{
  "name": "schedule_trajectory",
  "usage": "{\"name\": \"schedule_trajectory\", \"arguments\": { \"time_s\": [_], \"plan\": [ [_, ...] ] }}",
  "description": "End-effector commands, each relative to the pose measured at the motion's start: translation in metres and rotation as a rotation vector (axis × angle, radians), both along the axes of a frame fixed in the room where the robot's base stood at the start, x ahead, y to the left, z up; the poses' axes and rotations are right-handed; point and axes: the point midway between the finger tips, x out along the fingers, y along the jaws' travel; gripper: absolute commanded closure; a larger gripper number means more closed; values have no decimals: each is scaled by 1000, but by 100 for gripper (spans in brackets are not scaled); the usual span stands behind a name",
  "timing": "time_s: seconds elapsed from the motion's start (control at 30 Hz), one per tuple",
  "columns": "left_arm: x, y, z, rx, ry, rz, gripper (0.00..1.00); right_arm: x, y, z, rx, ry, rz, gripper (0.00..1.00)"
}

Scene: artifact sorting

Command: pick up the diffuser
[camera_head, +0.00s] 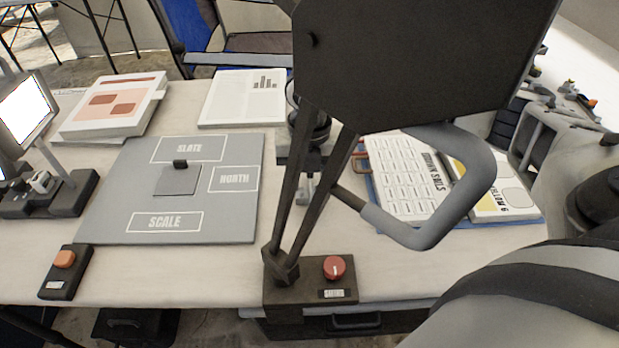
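I cannot pick out the diffuser for certain in the head view. A dark lamp panel (425,60) with a grey loop handle (468,200) fills the upper right, and its struts come down to a base with a red knob (335,267). What appears to be my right gripper (306,188) points down behind these struts, above the table right of the grey mat (110,215). The struts partly hide its fingers, and I cannot see whether they hold anything. My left gripper is not in view.
The mat is marked SLATE, NORTH and SCALE, with a small grey plate (177,181) on it. A box with an orange button (65,259) stands at front left. Papers (240,98) lie behind the mat; a printed chart (405,185) lies on the right.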

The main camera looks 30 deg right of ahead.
Motion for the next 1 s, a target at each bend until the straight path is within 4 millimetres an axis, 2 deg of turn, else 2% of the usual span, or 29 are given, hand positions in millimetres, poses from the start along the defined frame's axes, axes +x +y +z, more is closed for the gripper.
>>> {"name": "schedule_trajectory", "arguments": {
  "time_s": [0.13,0.17,0.2,0.3,0.67,0.77,1.0],
  "plan": [
    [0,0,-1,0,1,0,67,0,0,0,0,0,0,64],
    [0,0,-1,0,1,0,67,0,0,0,0,0,0,66],
    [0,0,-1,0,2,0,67,0,0,0,0,0,0,78],
    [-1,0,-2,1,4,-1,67,0,0,0,0,0,0,100],
    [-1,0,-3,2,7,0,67,1,0,4,1,-3,0,100],
    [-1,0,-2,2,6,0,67,1,0,17,0,-4,-1,100],
    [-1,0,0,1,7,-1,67,1,0,66,1,-6,0,100]
  ]
}}
